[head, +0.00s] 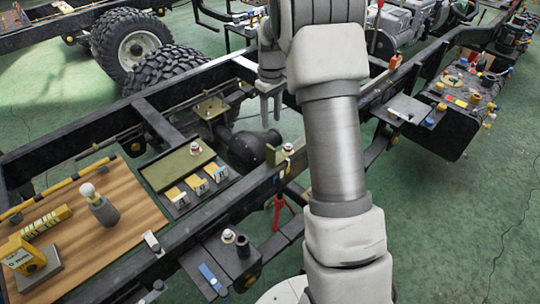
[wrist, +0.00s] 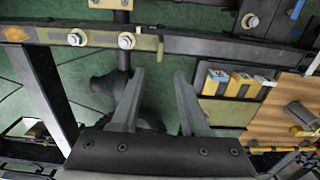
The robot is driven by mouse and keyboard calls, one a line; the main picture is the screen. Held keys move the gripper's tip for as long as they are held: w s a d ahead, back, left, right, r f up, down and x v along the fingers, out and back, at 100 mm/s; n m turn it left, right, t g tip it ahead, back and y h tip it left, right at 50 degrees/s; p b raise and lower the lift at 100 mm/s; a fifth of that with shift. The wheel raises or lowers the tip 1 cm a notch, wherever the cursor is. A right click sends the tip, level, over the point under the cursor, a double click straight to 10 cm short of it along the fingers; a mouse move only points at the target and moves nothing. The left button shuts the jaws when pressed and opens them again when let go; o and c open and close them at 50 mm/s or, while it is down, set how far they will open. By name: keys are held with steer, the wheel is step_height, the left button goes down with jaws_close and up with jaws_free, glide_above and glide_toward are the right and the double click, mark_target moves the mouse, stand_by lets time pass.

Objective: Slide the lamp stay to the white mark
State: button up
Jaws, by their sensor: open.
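My gripper (head: 271,118) hangs over the black chassis frame, fingers pointing down, apart and empty. In the wrist view its fingers (wrist: 158,80) are spread with nothing between them. Below the fingers is a dark rounded housing, which also shows in the head view (head: 248,148). I cannot tell for certain which part is the lamp stay. A white-topped knob (head: 288,149) stands on the near rail; in the wrist view two pale knobs, one left (wrist: 75,38) and one right (wrist: 126,40), sit on an olive strip (wrist: 145,42). I cannot pick out the white mark.
The near rail (head: 255,185) runs diagonally, with my arm hiding part of it. A tray with yellow blocks (head: 194,185) lies left of the gripper. A wooden board (head: 140,215) carries a grey bottle-like part (head: 100,205). Large tyres (head: 165,75) stand behind.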

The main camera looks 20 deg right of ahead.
mark_target(271, 163)
step_height(271, 163, down, 16)
steer(key=shift+f+b, duration=0.1)
steer(key=shift+b, duration=1.15)
jaws_close()
stand_by(0.5)
